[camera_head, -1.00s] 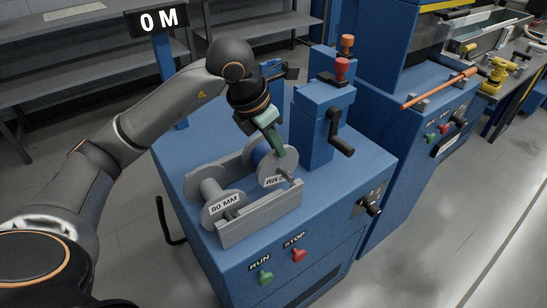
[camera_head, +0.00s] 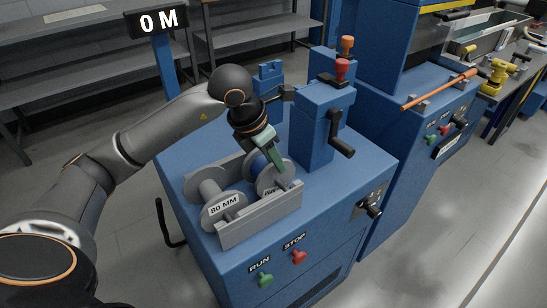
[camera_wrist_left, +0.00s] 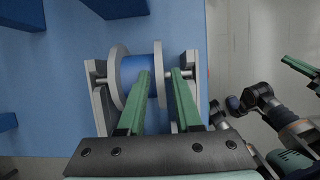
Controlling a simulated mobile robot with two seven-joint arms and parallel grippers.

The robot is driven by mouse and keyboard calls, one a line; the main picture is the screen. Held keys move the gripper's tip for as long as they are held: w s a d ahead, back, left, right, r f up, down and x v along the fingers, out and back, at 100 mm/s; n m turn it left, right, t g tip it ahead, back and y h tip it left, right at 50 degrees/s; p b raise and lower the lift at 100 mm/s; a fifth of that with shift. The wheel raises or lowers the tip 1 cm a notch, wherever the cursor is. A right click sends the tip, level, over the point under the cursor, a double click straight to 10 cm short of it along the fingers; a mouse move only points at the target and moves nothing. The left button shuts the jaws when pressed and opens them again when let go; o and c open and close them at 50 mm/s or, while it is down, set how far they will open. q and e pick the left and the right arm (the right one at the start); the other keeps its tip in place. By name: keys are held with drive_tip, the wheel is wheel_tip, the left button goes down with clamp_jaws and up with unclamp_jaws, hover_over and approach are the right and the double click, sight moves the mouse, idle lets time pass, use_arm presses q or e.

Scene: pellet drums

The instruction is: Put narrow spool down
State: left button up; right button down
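A spool with a blue core (camera_head: 257,163) and grey flanges sits at the right end of a grey rack (camera_head: 262,219) on a blue machine. Its core (camera_wrist_left: 134,73) also shows in the wrist view, with axle ends at the rack's side plates. My left gripper (camera_head: 277,165) reaches down to it. In the wrist view, its green fingers (camera_wrist_left: 161,78) stand either side of the right flange, with a visible gap around it. A grey spool labelled 80 MM (camera_head: 222,207) sits at the rack's left end. The blue-core spool's label is hidden. I cannot tell which is narrower.
A blue post with a black crank (camera_head: 341,135) and red knob (camera_head: 342,67) stands close right of the rack. RUN (camera_head: 265,279) and STOP (camera_head: 299,256) knobs are on the machine's front. Part of my right arm (camera_wrist_left: 265,108) shows in the wrist view.

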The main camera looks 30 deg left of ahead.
use_arm(q)
drive_tip(key=shift+o, duration=0.4)
drive_tip(key=shift+r, duration=0.1)
use_arm(e)
drive_tip(key=shift+r, duration=0.15)
use_arm(q)
drive_tip(key=shift+r, duration=0.25)
drive_tip(key=p+v, duration=0.1)
drive_tip(key=v, duration=1)
drive_tip(key=shift+s+r, duration=0.2)
drive_tip(key=shift+r, duration=0.1)
use_arm(e)
drive_tip(key=shift+s+d+r, duration=0.15)
drive_tip(key=shift+d+r, duration=0.05)
drive_tip(key=shift+d, duration=0.25)
drive_tip(key=shift+a, duration=0.1)
